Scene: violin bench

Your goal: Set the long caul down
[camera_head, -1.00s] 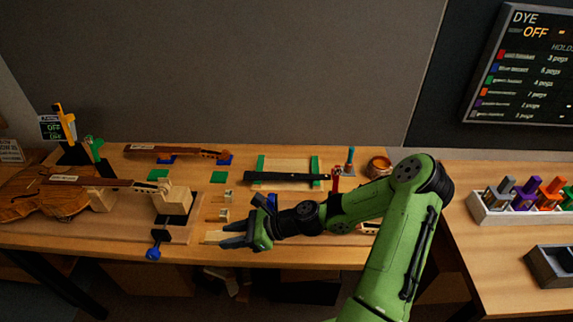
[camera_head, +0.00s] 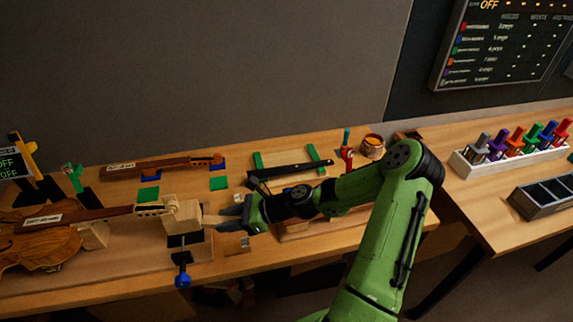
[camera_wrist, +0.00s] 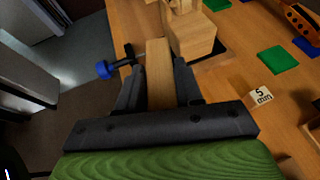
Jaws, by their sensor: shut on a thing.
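The long caul (camera_wrist: 158,72) is a plain pale wooden bar. In the wrist view it lies between the two dark fingers of my gripper (camera_wrist: 157,88), which is shut on it, and it points away from the palm. In the head view my gripper (camera_head: 230,218) is just right of a pale wooden block (camera_head: 183,214) at the violin neck's end. Only a little of the caul (camera_head: 212,220) shows there, near the block. I cannot tell whether the caul touches the block or the bench.
A blue-handled clamp (camera_head: 182,278) sticks out at the bench's front edge, also at left in the wrist view (camera_wrist: 106,69). The violin body (camera_head: 40,245) lies to the left. A small "5 mm" tag (camera_wrist: 261,95) and green and blue pads (camera_wrist: 272,59) lie to the right.

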